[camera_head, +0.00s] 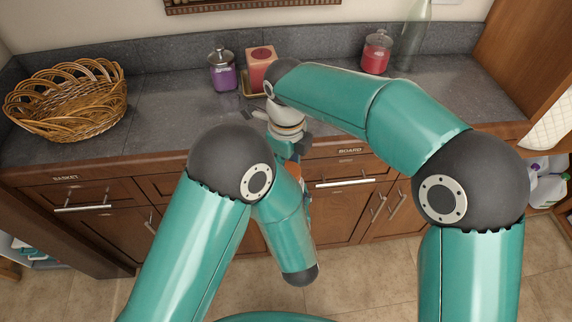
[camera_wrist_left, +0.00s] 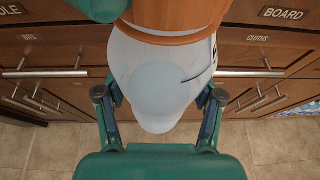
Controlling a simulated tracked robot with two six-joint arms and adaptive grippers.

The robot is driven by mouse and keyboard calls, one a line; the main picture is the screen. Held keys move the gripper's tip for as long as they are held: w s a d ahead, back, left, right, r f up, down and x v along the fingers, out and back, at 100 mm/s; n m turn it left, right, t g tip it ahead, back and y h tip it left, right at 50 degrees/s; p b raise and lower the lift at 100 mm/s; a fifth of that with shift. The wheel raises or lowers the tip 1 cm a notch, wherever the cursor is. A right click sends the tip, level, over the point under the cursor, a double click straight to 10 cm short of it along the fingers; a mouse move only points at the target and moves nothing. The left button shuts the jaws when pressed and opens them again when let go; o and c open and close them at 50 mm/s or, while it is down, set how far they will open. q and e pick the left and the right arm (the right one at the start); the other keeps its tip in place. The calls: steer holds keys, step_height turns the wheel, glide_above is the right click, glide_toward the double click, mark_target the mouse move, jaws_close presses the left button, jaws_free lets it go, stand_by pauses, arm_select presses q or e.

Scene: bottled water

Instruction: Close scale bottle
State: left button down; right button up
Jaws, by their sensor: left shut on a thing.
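In the left wrist view, my left gripper (camera_wrist_left: 159,100) is shut on a pale, translucent bottle (camera_wrist_left: 160,75), with one finger on each side of it. An orange-brown part (camera_wrist_left: 178,14) shows above the pale part, and a dark line mark is on the right side. In the head view my left gripper and most of the bottle are hidden behind my left forearm; only a sliver of orange shows there. My right gripper (camera_head: 280,130) is above the counter's front edge, its dark fingers partly hidden by its own wrist. I cannot tell what it holds. No separate lid can be made out.
On the grey counter (camera_head: 165,115) stand a wicker basket (camera_head: 68,98), a purple jar (camera_head: 222,74), a pink candle block (camera_head: 261,66), a red jar (camera_head: 376,54) and a clear bottle (camera_head: 414,36). Wooden drawers (camera_head: 345,170) face me. The counter between basket and purple jar is free.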

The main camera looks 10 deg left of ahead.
steer(key=m, duration=0.2)
steer(key=shift+w+m, duration=0.15)
steer(key=shift+m, duration=0.15)
steer(key=o, duration=0.7)
steer(key=shift+r, duration=2.25)
steer(key=shift+c, duration=0.2)
